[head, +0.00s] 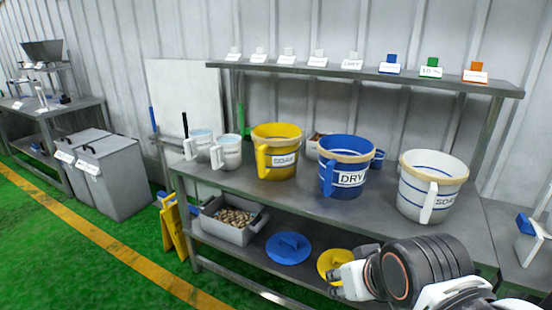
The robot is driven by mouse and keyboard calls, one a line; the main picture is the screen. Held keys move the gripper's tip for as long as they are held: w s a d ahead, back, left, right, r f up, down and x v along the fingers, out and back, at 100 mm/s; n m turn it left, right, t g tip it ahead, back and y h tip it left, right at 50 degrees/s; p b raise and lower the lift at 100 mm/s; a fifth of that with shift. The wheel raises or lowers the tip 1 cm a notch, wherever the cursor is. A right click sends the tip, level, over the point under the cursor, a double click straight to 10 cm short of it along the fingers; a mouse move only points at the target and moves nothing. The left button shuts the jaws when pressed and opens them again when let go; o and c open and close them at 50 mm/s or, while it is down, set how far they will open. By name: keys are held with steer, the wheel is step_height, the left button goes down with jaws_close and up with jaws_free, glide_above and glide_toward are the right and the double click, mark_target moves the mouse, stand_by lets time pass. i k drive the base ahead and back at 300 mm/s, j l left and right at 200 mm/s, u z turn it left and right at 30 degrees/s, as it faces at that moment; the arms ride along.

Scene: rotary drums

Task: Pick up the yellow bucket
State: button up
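The yellow bucket (283,168) stands upright on the upper shelf of the metal table (270,196), between the white jugs and the blue bucket. My gripper (334,283) is at the lower right, low in front of the table and well apart from the bucket. Its fingers are small and partly merged with the yellow lid behind, so I cannot tell whether they are open.
A blue bucket (338,183) labelled DRY and a white bucket (424,206) stand to the right. Two white jugs (228,154) stand left. The lower shelf holds a grey crate (222,229), a blue lid (288,247) and a yellow lid (326,262). A narrow shelf (370,71) hangs above.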

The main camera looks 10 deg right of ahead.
mark_target(277, 145)
steer(key=i+j+z, duration=0.1)
steer(key=i+j, duration=0.15)
steer(key=i+j+z, duration=0.15)
steer(key=j, duration=0.25)
steer(key=i+j+z, duration=0.1)
steer(key=i+j, duration=0.25)
steer(key=i+j+z, duration=0.25)
steer(key=i+j, duration=0.15)
steer(key=j, duration=0.35)
steer(key=j+z, duration=0.1)
steer(key=j, duration=0.3)
steer(key=i+l, duration=0.25)
steer(key=u, duration=0.05)
